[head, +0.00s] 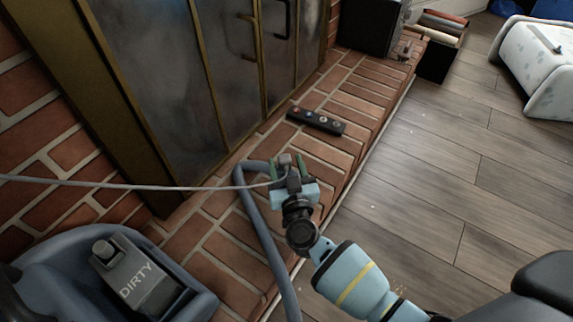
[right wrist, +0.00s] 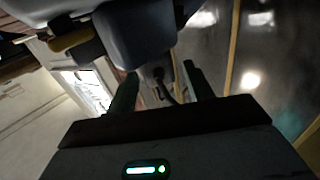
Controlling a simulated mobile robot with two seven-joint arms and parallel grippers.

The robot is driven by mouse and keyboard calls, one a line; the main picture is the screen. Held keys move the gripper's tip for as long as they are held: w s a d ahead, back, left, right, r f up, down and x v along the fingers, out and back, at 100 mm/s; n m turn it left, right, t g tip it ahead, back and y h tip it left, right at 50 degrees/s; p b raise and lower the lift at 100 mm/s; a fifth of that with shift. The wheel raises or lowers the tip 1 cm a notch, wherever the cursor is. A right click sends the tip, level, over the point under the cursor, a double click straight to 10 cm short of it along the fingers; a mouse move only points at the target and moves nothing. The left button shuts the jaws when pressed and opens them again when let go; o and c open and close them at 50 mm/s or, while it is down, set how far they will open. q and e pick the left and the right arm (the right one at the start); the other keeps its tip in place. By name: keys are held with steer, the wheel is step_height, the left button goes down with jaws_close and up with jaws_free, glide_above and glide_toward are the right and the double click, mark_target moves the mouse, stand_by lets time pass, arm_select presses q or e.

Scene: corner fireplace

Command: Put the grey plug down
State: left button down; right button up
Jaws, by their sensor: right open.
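My right gripper (head: 288,168) is over the brick hearth (head: 215,248), with its green fingers apart. The grey plug (head: 285,159) shows between the fingertips. A thin grey cord (head: 130,187) runs from the left edge of the head view to the plug. I cannot tell whether the plug touches the bricks. In the right wrist view the two fingers (right wrist: 160,88) stand apart, with a dark piece and a bit of cord between them. A large grey-blue shape fills the top there, too close to make out. My left gripper is not in view.
A black remote (head: 316,121) lies on the hearth beyond the gripper. A grey-blue hose (head: 264,225) curves beside it. A machine marked DIRTY (head: 140,280) stands at lower left. Glass fireplace doors (head: 225,60) rise behind. A black box (head: 370,25) stands farther back. The wood floor (head: 440,170) is mostly clear.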

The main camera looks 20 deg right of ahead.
steer(key=shift+r, duration=0.45)
steer(key=s+a+p, duration=0.1)
steer(key=s+p, duration=0.3)
steer(key=s, duration=0.8)
steer(key=shift+a+r, duration=0.15)
steer(key=shift+a, duration=0.1)
steer(key=shift+p, duration=0.3)
